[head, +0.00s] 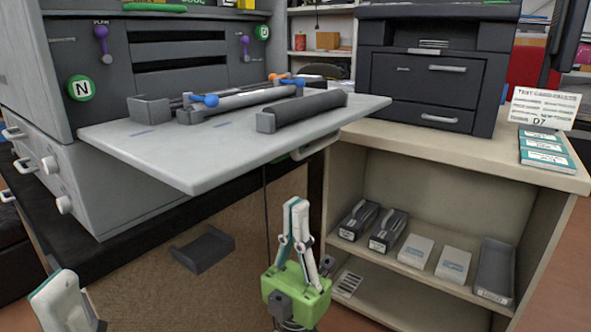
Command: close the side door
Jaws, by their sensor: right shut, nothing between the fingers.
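The large grey printer (95,190) stands at the left with its dark inner face showing. A flat light-grey panel (200,165), which looks like the side door, is folded down level in front of it. Dark cartridges and trays (305,108) lie on the panel, one with a blue knob and one with an orange knob. A handle (318,147) shows under the panel's right edge. My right gripper (296,203) is shut and empty, pointing up below and apart from the panel. My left gripper (62,298) shows only partly at the bottom left corner; its fingers' opening is unclear.
A beige cabinet (450,150) at the right holds a black printer (430,75), a sign (543,108) and several boxes (543,150). Its shelf carries cartridges and a tray (494,268). A dark tray (203,248) lies below the panel. The space around my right gripper is clear.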

